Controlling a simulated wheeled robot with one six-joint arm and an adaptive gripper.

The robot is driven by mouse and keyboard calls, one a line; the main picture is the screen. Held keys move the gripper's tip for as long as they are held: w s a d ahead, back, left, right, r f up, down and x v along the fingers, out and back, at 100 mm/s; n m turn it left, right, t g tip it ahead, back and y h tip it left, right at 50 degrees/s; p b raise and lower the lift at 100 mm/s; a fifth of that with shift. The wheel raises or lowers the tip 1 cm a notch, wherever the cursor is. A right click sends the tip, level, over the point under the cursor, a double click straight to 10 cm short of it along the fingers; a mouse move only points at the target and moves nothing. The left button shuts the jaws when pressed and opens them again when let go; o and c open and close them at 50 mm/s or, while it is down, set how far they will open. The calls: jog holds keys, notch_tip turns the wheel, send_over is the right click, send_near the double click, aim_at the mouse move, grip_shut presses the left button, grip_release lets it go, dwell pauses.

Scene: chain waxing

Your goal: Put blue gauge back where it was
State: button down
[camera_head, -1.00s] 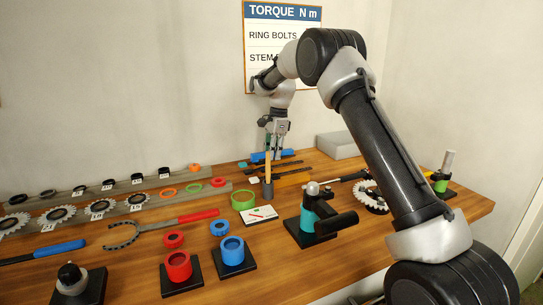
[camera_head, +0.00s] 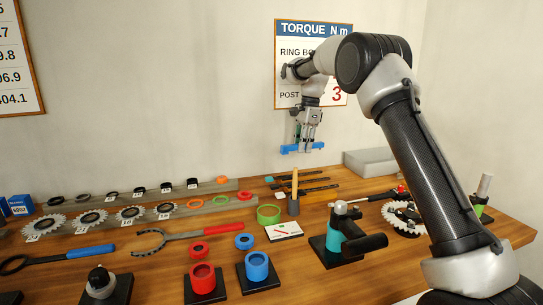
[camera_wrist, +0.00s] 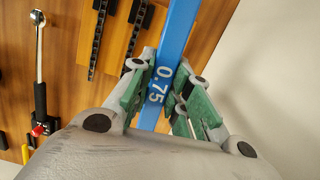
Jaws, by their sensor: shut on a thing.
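The blue gauge (camera_head: 291,149) is a flat bar held level, well above the back of the bench in the head view. In the wrist view the blue gauge (camera_wrist: 176,36) shows the number 0.75 and runs up out of the top of the picture. My gripper (camera_head: 306,141) is shut on the gauge, near its middle in the head view. In the wrist view the green finger pads of my gripper (camera_wrist: 160,92) press on both sides of it. The exact spot the gauge came from cannot be told.
Dark chain strips (camera_head: 318,188) lie on the bench below the gauge. A wooden-handled tool (camera_head: 295,185) stands upright in front of them. A grey box (camera_head: 375,162) is at the back right, by the wall. Rings, sprockets and a teal-bodied fixture (camera_head: 343,234) fill the front.

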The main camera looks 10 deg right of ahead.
jog(key=s+d+f+n, duration=0.2)
jog(key=s+n, duration=0.1)
jog(key=s, duration=0.1)
jog(key=s+d+f+n+g, duration=0.1)
jog(key=s+d+f+n, duration=0.1)
jog(key=s+d+n, duration=0.1)
jog(key=s+d+f+n+h, duration=0.1)
jog(key=s+d+f+n, duration=0.2)
jog(key=s+n, duration=0.2)
jog(key=shift+d+f, duration=0.1)
jog(key=shift+d, duration=0.1)
